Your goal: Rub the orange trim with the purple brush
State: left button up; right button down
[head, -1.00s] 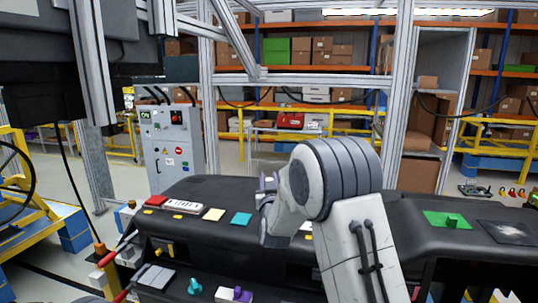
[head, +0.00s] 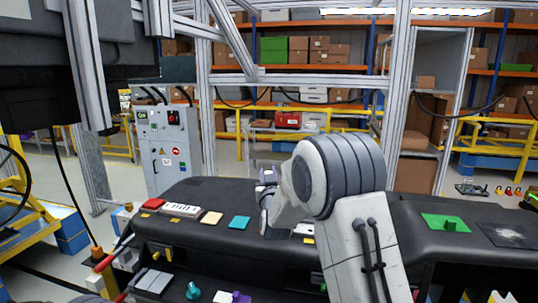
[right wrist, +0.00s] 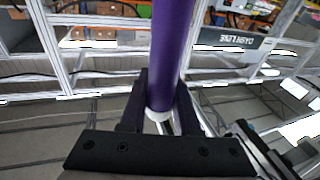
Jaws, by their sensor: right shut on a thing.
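My right gripper (head: 267,186) is above the black dashboard (head: 200,190), partly hidden behind my own right arm. In the right wrist view it is shut on the purple brush (right wrist: 170,50), whose round purple handle rises between the two fingers. The brush's working end cannot be made out. I see no clearly orange trim on the dashboard; a pale peach patch (head: 211,218) lies left of a teal patch (head: 240,222). My arm hides the dashboard's middle. My left gripper is not in view.
A red patch (head: 152,204) and a white labelled strip (head: 181,210) lie at the dashboard's left. A green pad (head: 446,222) lies on its right. A teal piece (head: 193,291) and a purple piece (head: 240,297) are low in front. A metal frame stands behind.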

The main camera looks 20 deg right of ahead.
jog(key=shift+w+r, duration=0.2)
jog(key=shift+r, duration=0.25)
notch_tip(320, 180, up, 4)
jog(key=shift+r+p, duration=0.1)
jog(key=shift+p, duration=1)
